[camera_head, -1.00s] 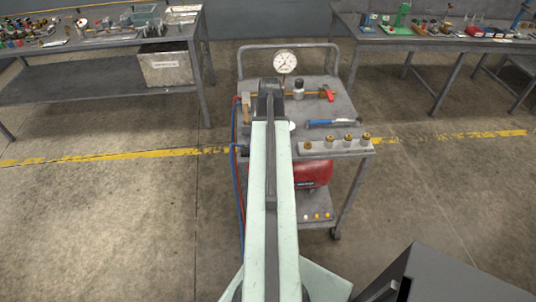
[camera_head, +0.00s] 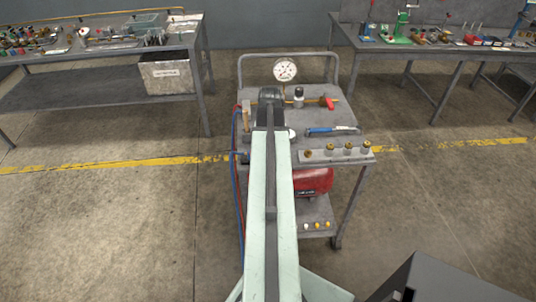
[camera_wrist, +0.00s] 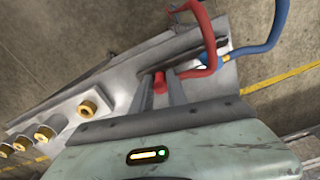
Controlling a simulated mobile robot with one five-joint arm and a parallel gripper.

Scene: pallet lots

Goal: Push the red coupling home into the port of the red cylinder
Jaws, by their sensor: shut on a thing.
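In the wrist view my gripper (camera_wrist: 161,76) has its two fingers shut on the red coupling (camera_wrist: 159,86), a small red piece between them. A red hose (camera_wrist: 207,38) curves in close beside the coupling. A red cylinder (camera_head: 315,181) lies on the lower shelf of the cart, partly hidden behind my arm in the head view. Its port does not show clearly, and I cannot tell whether the coupling touches it. In the head view my arm hides the fingers and the coupling.
The grey cart (camera_head: 345,124) carries a gauge (camera_head: 285,69), a blue-handled tool (camera_head: 324,131) and a block with several brass fittings (camera_head: 348,146). A blue hose (camera_wrist: 279,22) runs near the gripper in the wrist view. Floor is clear either side of the cart.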

